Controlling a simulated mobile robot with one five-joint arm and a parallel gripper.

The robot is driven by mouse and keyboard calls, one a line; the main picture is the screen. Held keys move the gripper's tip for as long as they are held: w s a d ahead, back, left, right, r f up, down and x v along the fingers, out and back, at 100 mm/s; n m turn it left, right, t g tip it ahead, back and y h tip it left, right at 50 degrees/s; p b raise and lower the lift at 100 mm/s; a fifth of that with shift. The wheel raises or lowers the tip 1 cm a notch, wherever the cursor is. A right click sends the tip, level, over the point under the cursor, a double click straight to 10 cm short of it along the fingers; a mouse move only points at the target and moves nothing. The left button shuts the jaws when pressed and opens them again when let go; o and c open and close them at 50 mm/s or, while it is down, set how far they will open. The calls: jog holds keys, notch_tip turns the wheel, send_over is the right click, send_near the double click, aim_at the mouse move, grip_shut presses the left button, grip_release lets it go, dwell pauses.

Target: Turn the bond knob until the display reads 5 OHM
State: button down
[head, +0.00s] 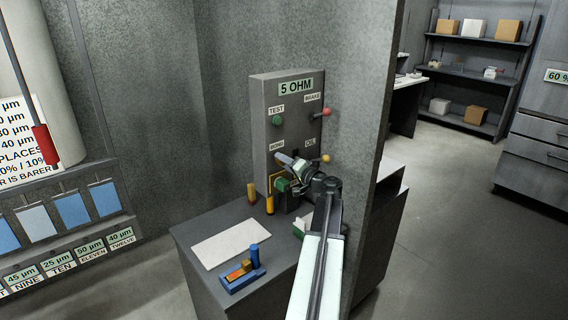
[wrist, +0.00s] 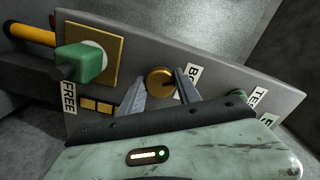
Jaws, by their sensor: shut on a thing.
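The display (head: 296,87) at the top of the grey control box (head: 297,138) reads 5 OHM in the head view. The bond knob is a round brass knob (wrist: 159,82) in the wrist view, beside the partly covered BOND label (wrist: 191,76). My gripper (wrist: 160,78) is shut on this knob, with one finger on each side of it. In the head view my gripper (head: 288,162) reaches the box just below the BOND label (head: 277,147) and hides the knob.
A green TEST button (head: 277,120), a red-tipped lever (head: 327,112) and a yellow-tipped lever (head: 326,159) are on the box. A green part (wrist: 82,62) sits on a brass plate (wrist: 114,33). A blank sheet (head: 230,243) and a blue holder (head: 242,278) lie on the bench.

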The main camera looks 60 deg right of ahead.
jog(key=shift+m, duration=1)
jog(key=c, duration=0.9)
grip_release()
jog(key=shift+o, duration=0.2)
jog(key=v, duration=0.7)
jog(key=shift+s+a, duration=0.15)
jog(key=shift+s, duration=0.15)
